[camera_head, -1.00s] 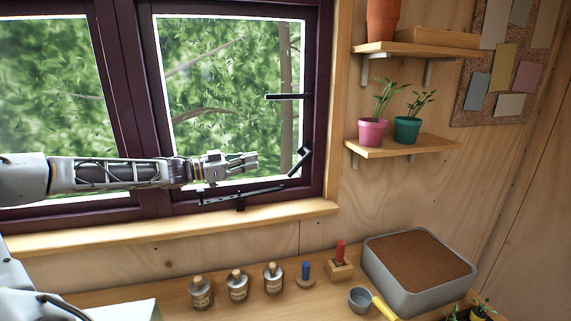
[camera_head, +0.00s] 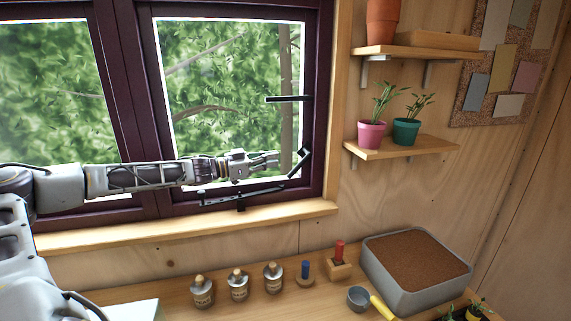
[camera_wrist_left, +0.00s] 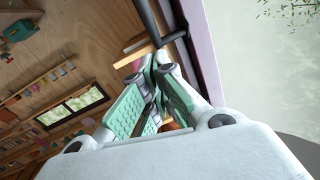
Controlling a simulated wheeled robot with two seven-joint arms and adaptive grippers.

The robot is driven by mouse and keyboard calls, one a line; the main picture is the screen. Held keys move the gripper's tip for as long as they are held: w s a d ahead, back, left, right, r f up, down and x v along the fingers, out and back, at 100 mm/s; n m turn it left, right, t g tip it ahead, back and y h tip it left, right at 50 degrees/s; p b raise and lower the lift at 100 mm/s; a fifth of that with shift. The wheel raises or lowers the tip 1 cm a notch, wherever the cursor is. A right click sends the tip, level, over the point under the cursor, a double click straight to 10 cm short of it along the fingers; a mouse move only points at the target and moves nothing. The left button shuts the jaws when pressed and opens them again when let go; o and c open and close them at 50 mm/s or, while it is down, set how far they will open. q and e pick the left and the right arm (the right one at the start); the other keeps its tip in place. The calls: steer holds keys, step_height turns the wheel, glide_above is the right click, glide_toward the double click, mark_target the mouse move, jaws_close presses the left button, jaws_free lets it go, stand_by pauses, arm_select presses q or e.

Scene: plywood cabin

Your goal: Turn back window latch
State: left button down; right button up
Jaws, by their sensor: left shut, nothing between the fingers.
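The window has a dark purple frame (camera_head: 325,130). On its right side are two black latch handles. The upper handle (camera_head: 287,98) lies level, pointing left over the glass. The lower handle (camera_head: 300,162) is tilted, its free end down and to the left. My left gripper (camera_head: 279,159) is shut and empty, with its fingertips just left of the lower handle. In the left wrist view the green-padded fingers (camera_wrist_left: 150,85) are together, and a black handle (camera_wrist_left: 172,38) shows beyond the tips. Contact cannot be told. My right gripper is not in view.
A black stay bar (camera_head: 240,196) runs along the bottom of the frame, below my left gripper. Right of the window, shelves (camera_head: 405,147) hold potted plants. The bench below carries several small bottles (camera_head: 237,286) and a soil-filled planter (camera_head: 388,292).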

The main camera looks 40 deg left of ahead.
arm_select(q)
steer(key=shift+w+d, duration=0.25)
steer(key=shift+w, duration=0.05)
steer(key=shift+w+d, duration=0.25)
steer(key=shift+w, duration=0.15)
steer(key=shift+w+d, duration=0.2)
steer(key=shift+w, duration=0.2)
steer(key=shift+w+d+f+b, duration=0.1)
steer(key=shift+w+f+b, duration=0.1)
steer(key=shift+b, duration=0.2)
steer(key=shift+w+d+f+b, duration=0.2)
steer(key=shift+w+f+b, duration=0.2)
steer(key=shift+f, duration=0.05)
steer(key=shift+w+d+f, duration=0.1)
steer(key=shift+w+f, duration=0.2)
steer(key=shift+w+d+f+b, duration=0.15)
steer(key=shift+w+f+b, duration=0.2)
steer(key=shift+b, duration=0.15)
stand_by(0.4)
